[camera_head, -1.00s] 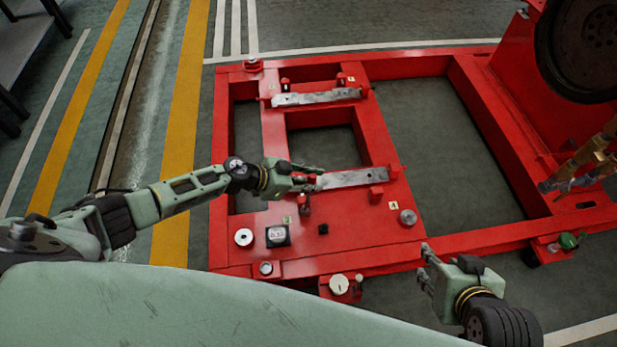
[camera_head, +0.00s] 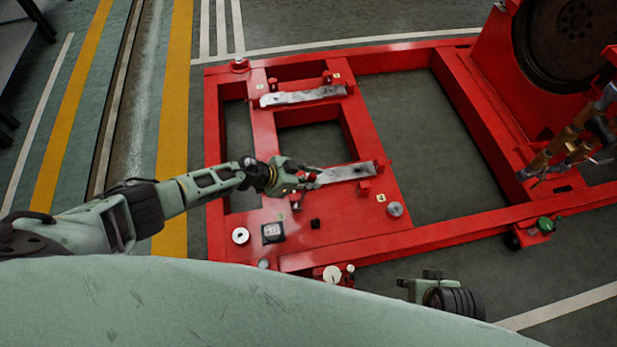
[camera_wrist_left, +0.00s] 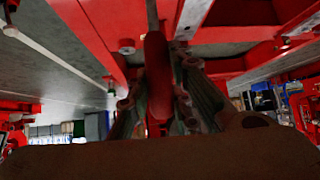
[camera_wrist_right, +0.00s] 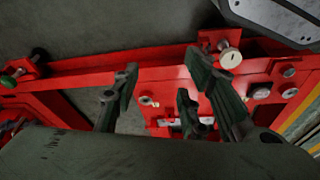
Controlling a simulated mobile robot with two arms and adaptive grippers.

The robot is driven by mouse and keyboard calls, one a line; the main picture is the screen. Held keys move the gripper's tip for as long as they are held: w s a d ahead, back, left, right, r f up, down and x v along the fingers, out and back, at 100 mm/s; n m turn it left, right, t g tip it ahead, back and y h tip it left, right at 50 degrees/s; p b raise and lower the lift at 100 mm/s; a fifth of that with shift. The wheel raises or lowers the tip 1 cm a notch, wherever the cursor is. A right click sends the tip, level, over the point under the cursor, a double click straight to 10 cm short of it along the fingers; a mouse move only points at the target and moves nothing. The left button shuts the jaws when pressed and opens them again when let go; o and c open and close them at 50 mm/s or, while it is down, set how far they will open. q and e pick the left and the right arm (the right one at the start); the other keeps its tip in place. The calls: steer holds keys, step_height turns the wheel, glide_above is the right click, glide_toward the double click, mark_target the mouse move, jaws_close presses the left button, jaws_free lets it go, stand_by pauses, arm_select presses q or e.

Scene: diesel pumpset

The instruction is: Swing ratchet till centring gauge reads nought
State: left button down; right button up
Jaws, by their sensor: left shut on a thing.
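My left gripper (camera_head: 308,180) is over the red base plate, at the left end of the nearer metal pad (camera_head: 345,173). It is shut on a red handle, which I take to be the ratchet's; this handle (camera_wrist_left: 157,70) stands between the fingers in the left wrist view. The ratchet's head is hidden by the gripper. The gauge, a small dark box with a pale display (camera_head: 272,233), sits on the plate nearer to me; its digits are too small to read. My right gripper (camera_wrist_right: 170,90) is open and empty, its fingers wide apart; in the head view my body partly hides it.
A second metal pad (camera_head: 303,96) lies farther back on the red frame (camera_head: 455,224). A large dark flywheel (camera_head: 570,45) stands at the right. The frame's openings show bare floor.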

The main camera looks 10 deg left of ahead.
arm_select(q)
steer(key=shift+d+p, duration=0.3)
steer(key=shift+d, duration=0.1)
arm_select(e)
steer(key=shift+s+f, duration=0.15)
steer(key=shift+f, duration=1.4)
arm_select(q)
steer(key=c, duration=1.6)
jaws_free()
steer(key=shift+o, duration=0.2)
steer(key=shift+a, duration=0.1)
steer(key=shift+w+a, duration=0.1)
steer(key=shift+a, duration=0.05)
steer(key=shift+s+a+r, duration=0.25)
steer(key=shift+a+r, duration=0.2)
steer(key=v, duration=1)
steer(key=shift+s+r, duration=0.2)
